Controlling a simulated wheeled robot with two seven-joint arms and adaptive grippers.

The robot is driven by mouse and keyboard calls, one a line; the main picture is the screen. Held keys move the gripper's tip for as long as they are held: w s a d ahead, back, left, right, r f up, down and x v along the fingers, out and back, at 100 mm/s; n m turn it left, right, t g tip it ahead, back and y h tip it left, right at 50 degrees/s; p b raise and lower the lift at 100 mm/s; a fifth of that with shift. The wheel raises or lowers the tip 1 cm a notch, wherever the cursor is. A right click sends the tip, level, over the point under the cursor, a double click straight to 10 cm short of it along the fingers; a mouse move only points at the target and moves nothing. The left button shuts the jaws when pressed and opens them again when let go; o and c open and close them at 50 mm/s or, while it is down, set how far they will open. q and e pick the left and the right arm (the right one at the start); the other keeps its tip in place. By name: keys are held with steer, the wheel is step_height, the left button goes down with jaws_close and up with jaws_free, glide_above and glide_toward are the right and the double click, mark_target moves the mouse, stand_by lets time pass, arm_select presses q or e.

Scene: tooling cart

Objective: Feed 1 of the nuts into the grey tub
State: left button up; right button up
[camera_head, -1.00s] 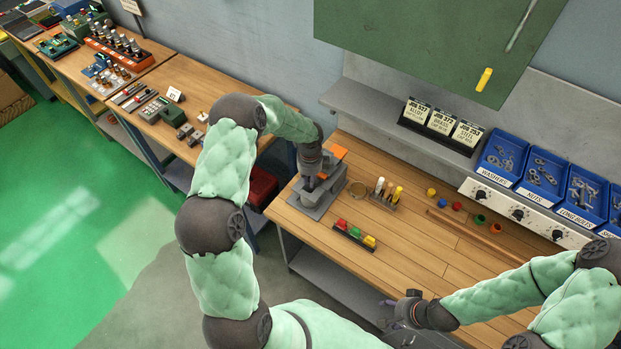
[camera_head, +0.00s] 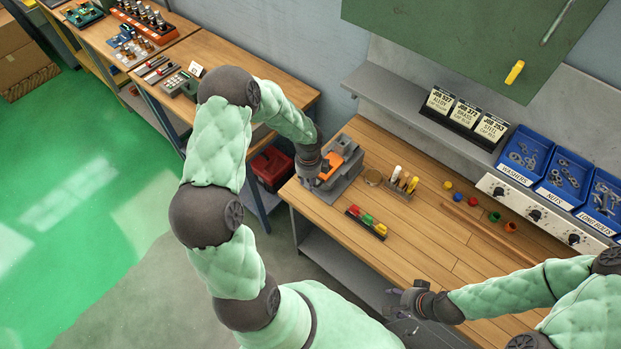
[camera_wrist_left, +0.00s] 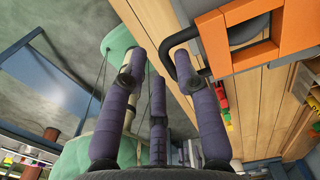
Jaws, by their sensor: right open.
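The blue nuts bin (camera_head: 565,178) stands on the right in the head view, with several grey nuts (camera_head: 566,170) inside. I cannot make out a grey tub for certain in either view. My left gripper (camera_head: 308,178) is at the left edge of the bench, beside a grey device with an orange top (camera_head: 336,163). In the left wrist view its fingers (camera_wrist_left: 158,68) are spread and nothing shows between them. The device's orange frame (camera_wrist_left: 235,35) and black handle (camera_wrist_left: 178,42) are close to the right finger. My right gripper (camera_head: 402,305) is open at the bench's front edge.
Washers (camera_head: 524,153) and long bolts (camera_head: 603,199) bins flank the nuts. A red toolbox (camera_head: 272,168) is below left.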

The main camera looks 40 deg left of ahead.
stand_by(0.3)
arm_select(q)
step_height(320, 180, up, 12)
stand_by(0.6)
steer(key=shift+c, duration=0.3)
